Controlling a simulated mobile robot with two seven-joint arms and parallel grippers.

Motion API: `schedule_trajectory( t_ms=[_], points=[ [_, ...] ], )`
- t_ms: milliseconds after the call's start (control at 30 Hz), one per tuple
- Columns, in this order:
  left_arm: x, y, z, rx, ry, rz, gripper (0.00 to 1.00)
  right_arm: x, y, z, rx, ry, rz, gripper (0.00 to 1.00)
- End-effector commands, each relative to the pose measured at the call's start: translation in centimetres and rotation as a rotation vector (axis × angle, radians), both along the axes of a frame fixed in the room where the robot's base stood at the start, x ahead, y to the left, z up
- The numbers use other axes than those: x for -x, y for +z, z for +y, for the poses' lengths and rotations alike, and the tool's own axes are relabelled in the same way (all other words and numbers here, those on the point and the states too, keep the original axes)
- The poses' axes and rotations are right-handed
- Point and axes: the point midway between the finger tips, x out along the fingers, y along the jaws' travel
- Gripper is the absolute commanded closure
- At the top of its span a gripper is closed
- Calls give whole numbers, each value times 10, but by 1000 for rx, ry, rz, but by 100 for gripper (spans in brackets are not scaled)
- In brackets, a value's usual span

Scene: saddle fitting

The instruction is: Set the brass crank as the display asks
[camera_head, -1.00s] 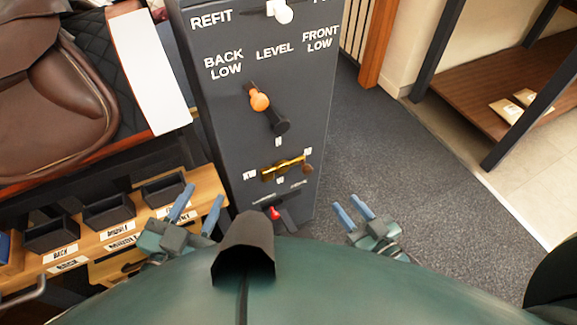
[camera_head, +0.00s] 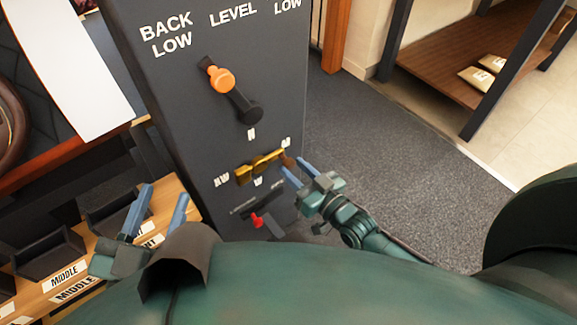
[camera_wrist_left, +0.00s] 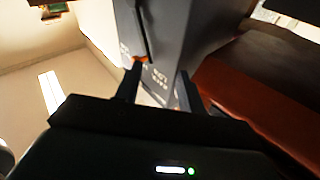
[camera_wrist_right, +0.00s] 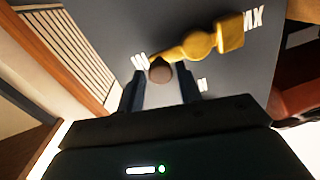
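The brass crank (camera_head: 262,164) sits on the front of the dark grey column (camera_head: 200,120). Its arm points right and slightly up, ending in a brown knob (camera_head: 287,161). Small white labels surround it; I cannot read them surely. My right gripper (camera_head: 298,172) is open close to the knob. In the right wrist view the knob (camera_wrist_right: 160,70) shows between the open fingertips (camera_wrist_right: 160,90), with gaps either side, and the brass part (camera_wrist_right: 200,43) lies beyond. My left gripper (camera_head: 165,195) is open and empty, left of the column. I cannot identify a display.
Above the crank is a black lever with an orange knob (camera_head: 221,79), under "BACK LOW", "LEVEL" and a cut-off "LOW". Below is a red-tipped lever (camera_head: 257,220). Black bins (camera_head: 50,257) on a wooden shelf stand left. Carpet (camera_head: 400,150) right of the column is clear.

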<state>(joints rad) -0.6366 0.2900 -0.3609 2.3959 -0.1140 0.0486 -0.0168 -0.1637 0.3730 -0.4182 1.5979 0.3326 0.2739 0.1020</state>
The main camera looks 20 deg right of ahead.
Motion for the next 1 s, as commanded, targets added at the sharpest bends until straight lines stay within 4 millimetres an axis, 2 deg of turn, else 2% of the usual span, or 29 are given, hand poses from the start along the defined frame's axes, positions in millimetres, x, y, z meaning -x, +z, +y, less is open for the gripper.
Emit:
schedule_trajectory(
  t_ms=[33,200,567,1000],
  points=[
    [0,-2,-1,8,-3,0,60,-8,-1,4,-2,0,-4,65],
    [0,0,-1,23,-8,-2,60,-22,-1,10,0,1,-1,65],
    [-1,2,-2,29,-11,-3,60,-26,0,12,1,1,-1,65],
    [-1,2,-2,28,-12,-5,60,-26,0,12,0,1,0,100]
  ],
)
